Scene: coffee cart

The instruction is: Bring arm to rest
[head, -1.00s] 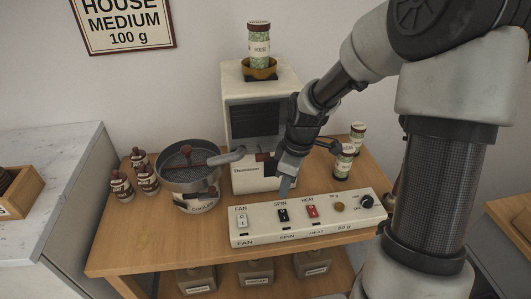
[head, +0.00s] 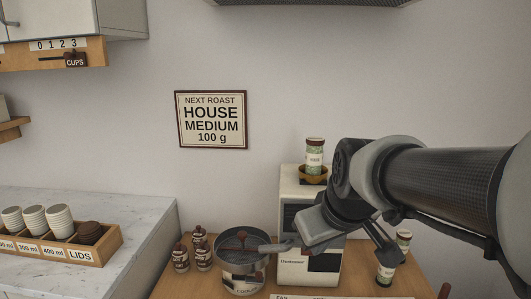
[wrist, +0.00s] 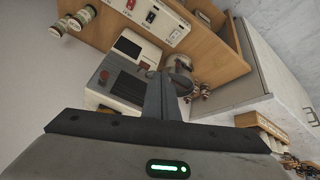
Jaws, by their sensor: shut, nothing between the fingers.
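My gripper (wrist: 170,88) is shut and empty; in the wrist view its two fingers lie together. In the head view my arm reaches in from the right, raised, and its wrist end is in front of the white roaster (head: 325,270), hiding part of it. The wrist view shows the roaster beyond the fingers, to the left (wrist: 120,82). I see no contact between the gripper and anything.
A grey pan (head: 243,280) and several small brown-capped jars (head: 181,258) stand left of the roaster. A green-and-white jar (head: 314,155) sits on top of it. Other jars (head: 385,273) stand right. A cup tray (head: 110,245) is on the left counter. Open wall lies above.

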